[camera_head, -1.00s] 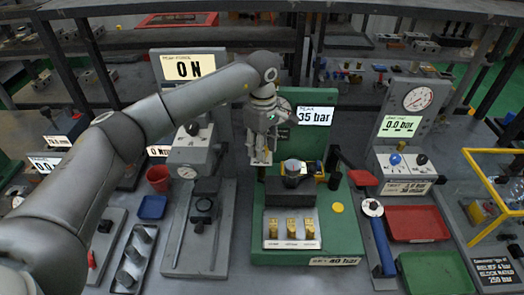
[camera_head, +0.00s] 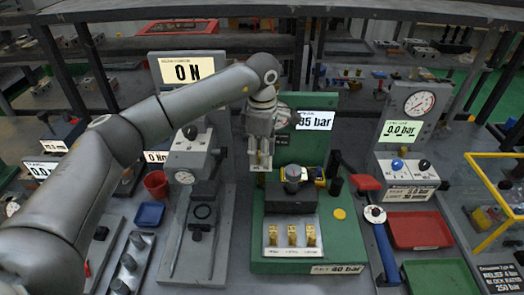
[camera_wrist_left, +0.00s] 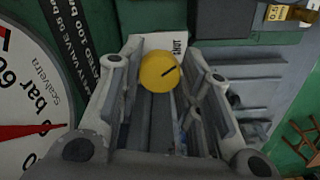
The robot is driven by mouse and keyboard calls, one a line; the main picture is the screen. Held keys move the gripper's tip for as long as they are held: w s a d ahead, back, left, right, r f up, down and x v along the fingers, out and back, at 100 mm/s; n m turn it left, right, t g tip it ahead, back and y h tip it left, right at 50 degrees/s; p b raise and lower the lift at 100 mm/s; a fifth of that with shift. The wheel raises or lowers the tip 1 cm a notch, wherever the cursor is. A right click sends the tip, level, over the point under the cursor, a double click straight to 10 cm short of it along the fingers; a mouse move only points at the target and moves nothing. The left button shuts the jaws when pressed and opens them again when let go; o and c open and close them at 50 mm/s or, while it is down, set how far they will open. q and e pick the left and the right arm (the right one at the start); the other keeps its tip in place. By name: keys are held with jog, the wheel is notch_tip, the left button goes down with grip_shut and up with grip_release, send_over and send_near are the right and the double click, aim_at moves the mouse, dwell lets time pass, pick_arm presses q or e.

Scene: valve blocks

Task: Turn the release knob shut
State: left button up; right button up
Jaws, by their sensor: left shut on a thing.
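The release knob is a round yellow knob (camera_wrist_left: 158,72) with a black pointer line, seen in the left wrist view. It sits between the fingers of my left gripper (camera_wrist_left: 160,85), which is shut on it. The pointer line slants up and right, toward a white label (camera_wrist_left: 177,45) reading SHUT, partly covered by a finger. In the head view my left gripper (camera_head: 261,162) points down in front of the green test stand (camera_head: 318,155), left of its 35 bar sign (camera_head: 317,121). The knob is hidden there. My right gripper is not in view.
A round dial (camera_wrist_left: 30,110) is close on the left in the wrist view. Brass blocks (camera_head: 291,236) and a dark clamp (camera_head: 292,188) stand on the green base below the gripper. A grey press (camera_head: 197,165) stands left; red and green trays (camera_head: 418,228) lie right.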

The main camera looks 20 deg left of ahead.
pick_arm(q)
jog(key=o, duration=1)
notch_tip(320, 180, up, 12)
